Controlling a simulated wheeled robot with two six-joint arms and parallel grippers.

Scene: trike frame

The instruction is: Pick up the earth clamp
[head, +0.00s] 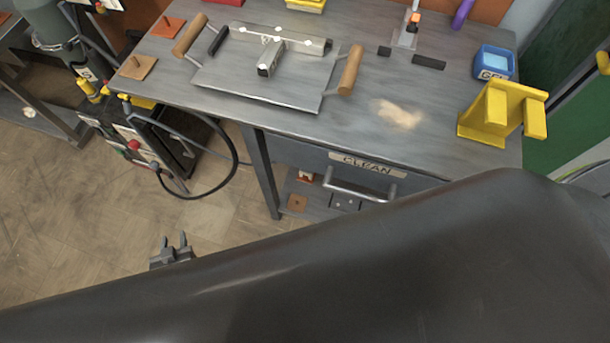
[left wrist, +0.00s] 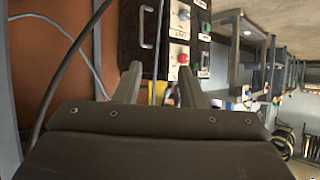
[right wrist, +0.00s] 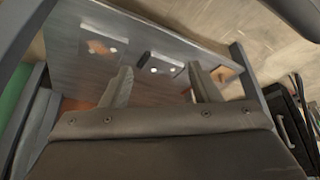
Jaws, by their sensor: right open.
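I cannot pick out the earth clamp for certain. A yellow piece (head: 143,102) lies on top of the welding machine at the left of the head view, near a black cable. In the left wrist view a small yellow piece (left wrist: 160,92) shows between the fingers, beyond them and partly hidden. My left gripper (head: 173,246) is open and empty above the floor, in front of the bench; its spread fingers also show in the left wrist view (left wrist: 160,85). My right gripper (right wrist: 163,85) is open and empty in the right wrist view; it is not clear in the head view.
The steel bench (head: 365,85) carries a wood-handled plate fixture (head: 265,85), a yellow bracket (head: 485,118) and a blue box (head: 493,62). Below is a drawer handle (head: 360,190). The welding machine (head: 135,140) stands on the left with a looping cable. The floor (head: 80,220) is clear.

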